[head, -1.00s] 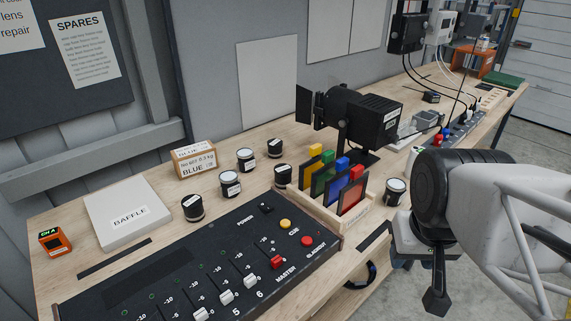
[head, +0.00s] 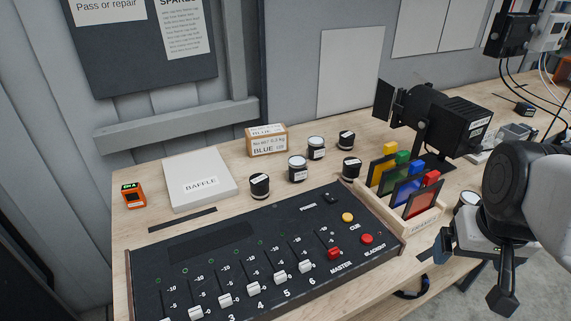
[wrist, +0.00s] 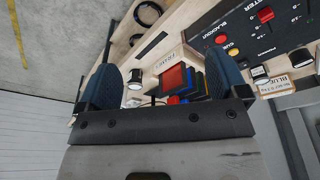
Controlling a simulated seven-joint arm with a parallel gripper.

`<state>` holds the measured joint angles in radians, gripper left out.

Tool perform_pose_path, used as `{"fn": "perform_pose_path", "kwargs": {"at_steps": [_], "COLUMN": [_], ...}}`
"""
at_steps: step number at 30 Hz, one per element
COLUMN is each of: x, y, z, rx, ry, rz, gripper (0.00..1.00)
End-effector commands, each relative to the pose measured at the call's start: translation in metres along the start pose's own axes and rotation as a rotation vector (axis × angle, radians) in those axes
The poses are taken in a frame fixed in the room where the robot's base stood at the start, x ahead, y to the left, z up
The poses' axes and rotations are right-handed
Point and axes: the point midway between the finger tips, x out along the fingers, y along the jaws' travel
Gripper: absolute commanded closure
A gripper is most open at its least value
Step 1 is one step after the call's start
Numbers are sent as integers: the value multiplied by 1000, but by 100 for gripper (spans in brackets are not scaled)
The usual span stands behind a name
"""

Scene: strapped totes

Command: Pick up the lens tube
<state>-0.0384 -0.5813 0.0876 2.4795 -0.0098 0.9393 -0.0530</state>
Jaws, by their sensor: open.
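Several short black cylinders with white labels stand upright on the bench; I cannot tell which is the lens tube. In the head view, one (head: 259,186) is right of the baffle box, two with pale tops (head: 298,169) (head: 316,148) are near the middle, and others (head: 346,140) (head: 350,168) stand left of the lamp. Another (head: 468,199) is partly hidden beside my gripper, and a cylinder also shows beside the frame rack in the wrist view (wrist: 135,79). My gripper (head: 474,268) is open and empty at the right, off the bench's front edge.
A rack (head: 405,220) of coloured frames stands between my gripper and the middle cylinders. A black lamp (head: 440,112) rises behind it. A control desk (head: 240,262) fills the front. A baffle box (head: 200,184), orange device (head: 133,196) and blue-labelled carton (head: 267,141) stand left and behind.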

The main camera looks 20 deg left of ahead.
Motion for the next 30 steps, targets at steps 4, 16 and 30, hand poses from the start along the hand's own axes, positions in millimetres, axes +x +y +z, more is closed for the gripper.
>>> {"fn": "perform_pose_path", "kwargs": {"at_steps": [4, 16, 30], "x": [2, 20, 66], "y": [-16, -81, -193], "z": [-33, -128, -217], "rx": [-115, -469, -886], "ry": [-17, -58, -98], "rz": [-12, -50, -98], "gripper": [8, 8, 8]}}
